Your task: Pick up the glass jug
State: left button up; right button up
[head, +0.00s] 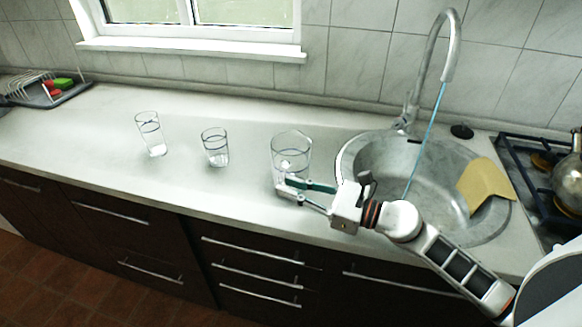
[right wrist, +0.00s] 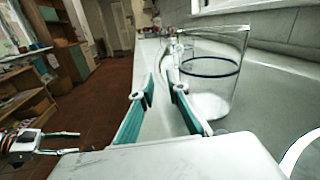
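The clear glass jug (head: 291,150) stands upright on the counter, left of the sink. It also shows large in the right wrist view (right wrist: 222,75), with a dark ring around it and its handle on the left side. My right gripper (head: 284,186) is at the jug's near side, low down. In the right wrist view its green fingers (right wrist: 163,88) are apart, with the handle by the fingertips; I cannot tell whether the handle is between them. My left gripper (right wrist: 66,142) shows at the lower left of that view, fingers apart and empty, away from the jug.
Two drinking glasses, one tall (head: 151,134) and one shorter (head: 215,147), stand left of the jug. A round sink (head: 400,165) with a tall faucet (head: 432,60) and a yellow cloth (head: 486,184) is on the right. A dish rack (head: 42,88) stands far left.

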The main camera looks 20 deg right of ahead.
jog(key=shift+x, duration=1.4)
grip_shut()
jog(key=shift+r, duration=0.15)
